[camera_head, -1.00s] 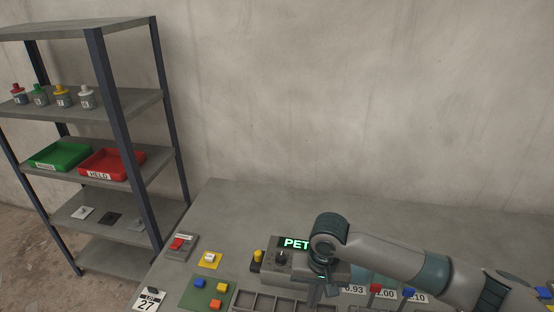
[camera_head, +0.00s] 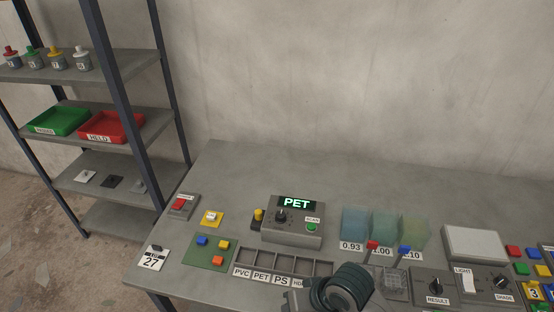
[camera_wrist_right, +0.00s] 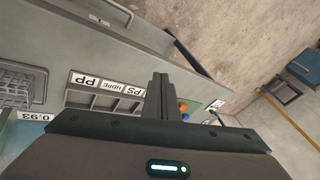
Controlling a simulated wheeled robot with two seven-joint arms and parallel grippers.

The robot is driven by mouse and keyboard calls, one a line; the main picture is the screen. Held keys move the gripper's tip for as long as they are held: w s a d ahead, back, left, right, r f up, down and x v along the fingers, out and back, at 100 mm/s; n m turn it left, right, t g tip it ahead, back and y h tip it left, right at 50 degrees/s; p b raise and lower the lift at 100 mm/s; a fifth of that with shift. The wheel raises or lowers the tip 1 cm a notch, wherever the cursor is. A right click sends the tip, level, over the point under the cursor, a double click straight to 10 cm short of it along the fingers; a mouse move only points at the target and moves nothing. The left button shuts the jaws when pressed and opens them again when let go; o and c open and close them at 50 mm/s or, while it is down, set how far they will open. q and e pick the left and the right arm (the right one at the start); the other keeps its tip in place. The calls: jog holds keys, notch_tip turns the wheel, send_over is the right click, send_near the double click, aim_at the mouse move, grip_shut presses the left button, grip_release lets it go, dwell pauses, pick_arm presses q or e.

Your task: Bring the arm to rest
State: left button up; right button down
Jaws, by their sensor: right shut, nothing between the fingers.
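My right arm (camera_head: 345,288) shows at the bottom edge of the head view as a dark ribbed joint, in front of the table. Its fingertips cannot be made out there. In the right wrist view my right gripper (camera_wrist_right: 159,80) has its two dark fingers together, with nothing between them. It is above the table near the labelled sorting tray (camera_wrist_right: 100,97), and no contact shows. The same tray (camera_head: 262,274) is in the head view, left of my arm, with its right end partly hidden. My left gripper is in neither view.
A device reading PET (camera_head: 292,232) stands mid-table. Tinted containers (camera_head: 385,228), a RESULT box (camera_head: 438,283) and coloured blocks lie to the right. A shelf (camera_head: 130,125) with a green tray (camera_head: 58,121) and a red tray (camera_head: 112,127) is left. The table's back strip is clear.

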jog(key=s+d+f+t+h, duration=0.1)
jog(key=s+d+f+h, duration=0.1)
jog(key=s+d, duration=0.7)
jog(key=s+d+f+h, duration=0.3)
jog(key=s+d, duration=0.4)
jog(key=d, duration=0.3)
notch_tip(320, 180, down, 35)
jog(key=s+g+b, duration=0.1)
jog(key=s+b, duration=0.1)
jog(key=b, duration=0.4)
jog(key=s+d+f+g+b, duration=0.1)
jog(key=s+d+f+b, duration=0.2)
jog(key=s+f, duration=1.4)
notch_tip(320, 180, down, 4)
jog(key=shift+f+g+b, duration=0.1)
jog(key=shift+g+b, duration=0.2)
jog(key=shift+b, duration=0.65)
jog(key=shift+s, duration=0.1)
